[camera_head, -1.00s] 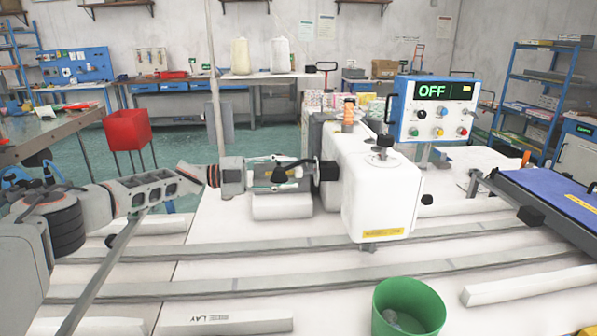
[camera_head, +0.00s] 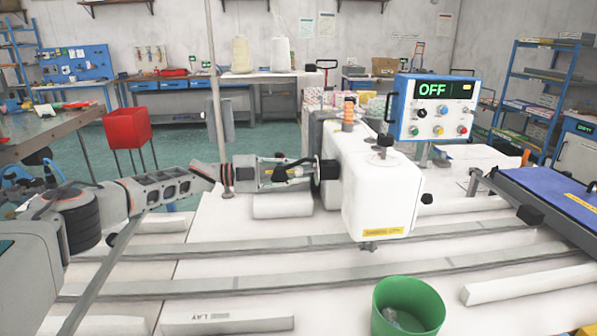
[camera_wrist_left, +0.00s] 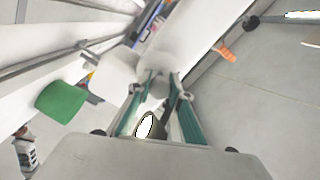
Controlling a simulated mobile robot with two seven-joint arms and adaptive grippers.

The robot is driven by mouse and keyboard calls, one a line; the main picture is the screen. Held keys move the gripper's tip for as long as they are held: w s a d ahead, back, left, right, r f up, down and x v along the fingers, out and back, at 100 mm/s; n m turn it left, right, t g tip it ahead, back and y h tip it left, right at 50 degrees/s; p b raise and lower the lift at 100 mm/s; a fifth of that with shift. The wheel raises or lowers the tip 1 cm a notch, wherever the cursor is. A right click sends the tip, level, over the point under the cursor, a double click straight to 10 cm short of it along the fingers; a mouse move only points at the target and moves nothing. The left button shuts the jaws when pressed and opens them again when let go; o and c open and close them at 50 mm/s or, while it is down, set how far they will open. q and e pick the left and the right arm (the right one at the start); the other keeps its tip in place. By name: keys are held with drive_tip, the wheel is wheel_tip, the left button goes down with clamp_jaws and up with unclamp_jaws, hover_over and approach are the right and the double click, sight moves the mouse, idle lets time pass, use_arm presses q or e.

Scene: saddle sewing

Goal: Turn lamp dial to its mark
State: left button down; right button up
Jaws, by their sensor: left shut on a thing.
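A white sewing machine (camera_head: 385,190) stands on the pale bench. On its left face is a round dark knob (camera_head: 329,170), which I take for the lamp dial. My left gripper (camera_head: 314,171) reaches it from the left, level, with its fingertips at the knob. In the left wrist view, the green-padded fingers of my left gripper (camera_wrist_left: 160,84) close in on a small grey round part in front of the white machine body. The fingers hide most of the dial. I cannot make out its mark or pointer. My right gripper is not in view.
A blue control box (camera_head: 434,108) reading OFF stands behind the machine. A green bin (camera_head: 409,306) stands at the front. Long grey rails (camera_head: 250,286) cross the bench. A blue-topped board (camera_head: 560,193) is at the right. A thin pole (camera_head: 216,100) rises behind my left arm.

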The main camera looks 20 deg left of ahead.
use_arm(q)
drive_tip(key=shift+n+p, duration=0.5)
drive_tip(key=shift+n, duration=0.7)
drive_tip(key=c, duration=1.8)
unclamp_jaws()
drive_tip(key=shift+a, duration=0.1)
drive_tip(key=v, duration=1.2)
